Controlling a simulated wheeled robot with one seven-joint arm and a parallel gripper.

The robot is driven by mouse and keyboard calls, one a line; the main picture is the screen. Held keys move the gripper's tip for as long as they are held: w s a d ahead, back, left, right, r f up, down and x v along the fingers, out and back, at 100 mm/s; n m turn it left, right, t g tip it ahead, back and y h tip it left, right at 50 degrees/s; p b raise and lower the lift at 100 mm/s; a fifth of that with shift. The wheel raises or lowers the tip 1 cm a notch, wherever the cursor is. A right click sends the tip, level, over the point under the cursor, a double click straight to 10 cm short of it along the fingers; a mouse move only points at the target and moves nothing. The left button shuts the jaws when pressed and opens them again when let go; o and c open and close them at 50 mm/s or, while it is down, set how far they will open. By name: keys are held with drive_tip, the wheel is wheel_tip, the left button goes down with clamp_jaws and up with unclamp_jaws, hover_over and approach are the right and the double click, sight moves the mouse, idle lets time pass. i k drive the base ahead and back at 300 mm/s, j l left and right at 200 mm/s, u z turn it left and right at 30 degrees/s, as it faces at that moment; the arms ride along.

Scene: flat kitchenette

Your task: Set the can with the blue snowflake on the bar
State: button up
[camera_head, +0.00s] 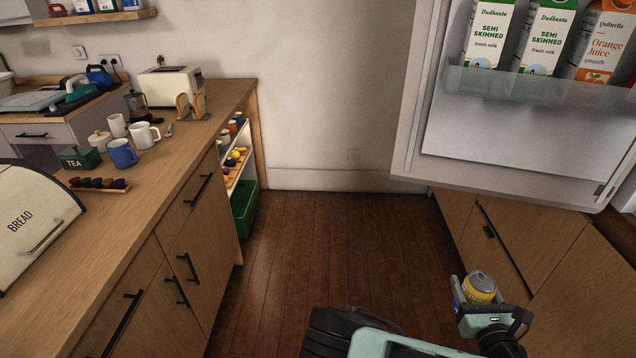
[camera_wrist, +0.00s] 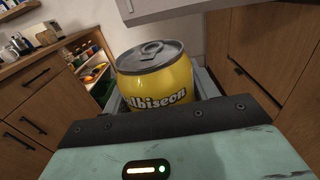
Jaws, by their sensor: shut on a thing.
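A yellow can (camera_head: 481,288) with a silver top is held upright in my gripper (camera_head: 475,297), low in front of the cabinets on the right. I cannot tell which surface is the bar.
An open fridge door (camera_head: 510,145) with cartons hangs at upper right, above low wooden cabinets (camera_head: 530,235). A wooden counter (camera_head: 165,165) on the left bears mugs (camera_head: 122,153), a toaster (camera_head: 170,86) and a bread bin (camera_head: 35,220). The floor (camera_head: 320,250) between is clear.

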sight(81, 266)
drive_tip(key=u, duration=0.45)
drive_tip(key=l+u, duration=0.1)
drive_tip(key=u, duration=0.4)
drive_tip(key=k+u, duration=0.1)
drive_tip(key=u, duration=0.8)
